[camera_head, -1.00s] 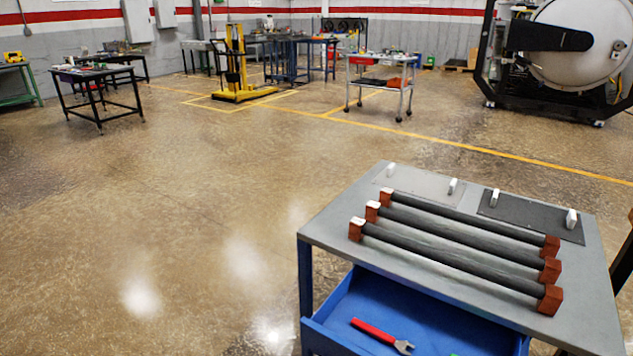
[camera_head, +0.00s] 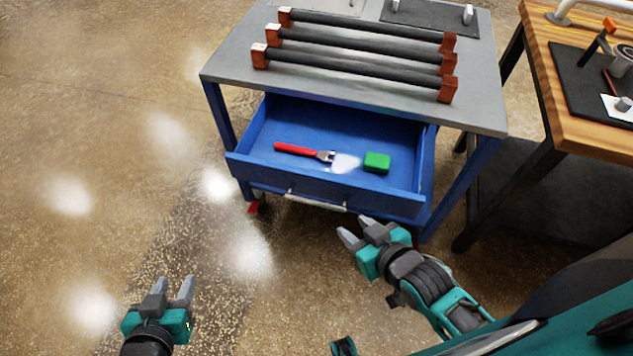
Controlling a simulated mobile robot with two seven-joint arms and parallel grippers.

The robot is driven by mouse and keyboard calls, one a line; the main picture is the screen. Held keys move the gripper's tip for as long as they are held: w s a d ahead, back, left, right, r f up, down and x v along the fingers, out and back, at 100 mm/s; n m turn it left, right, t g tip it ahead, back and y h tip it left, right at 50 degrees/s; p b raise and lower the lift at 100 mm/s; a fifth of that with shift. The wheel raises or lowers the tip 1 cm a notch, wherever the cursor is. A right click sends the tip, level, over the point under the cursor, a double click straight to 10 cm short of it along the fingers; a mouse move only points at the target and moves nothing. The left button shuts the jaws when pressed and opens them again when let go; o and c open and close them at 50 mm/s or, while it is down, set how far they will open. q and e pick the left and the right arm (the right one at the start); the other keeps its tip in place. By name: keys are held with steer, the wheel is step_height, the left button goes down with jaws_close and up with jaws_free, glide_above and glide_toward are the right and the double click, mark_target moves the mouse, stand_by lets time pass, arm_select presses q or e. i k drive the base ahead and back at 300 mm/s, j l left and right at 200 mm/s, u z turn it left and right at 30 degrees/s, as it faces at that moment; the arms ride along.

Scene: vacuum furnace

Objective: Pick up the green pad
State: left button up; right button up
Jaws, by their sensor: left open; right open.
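The green pad (camera_head: 377,162) is a small block lying in the right part of the open blue drawer (camera_head: 262,160). My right gripper (camera_head: 358,232) is open and empty, in front of and below the drawer's front in the picture, apart from the pad. My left gripper (camera_head: 172,288) is open and empty over the floor, lower left of the drawer and well away from the pad.
Three dark rods with red-brown end blocks (camera_head: 350,60) lie on the grey cart top (camera_head: 232,70) above the drawer. The drawer's front wall and handle (camera_head: 315,203) stand between my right gripper and the pad. A wooden bench (camera_head: 560,110) stands at right. Floor at left is clear.

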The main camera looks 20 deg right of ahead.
mark_target(378, 164)
steer(key=z, duration=0.8)
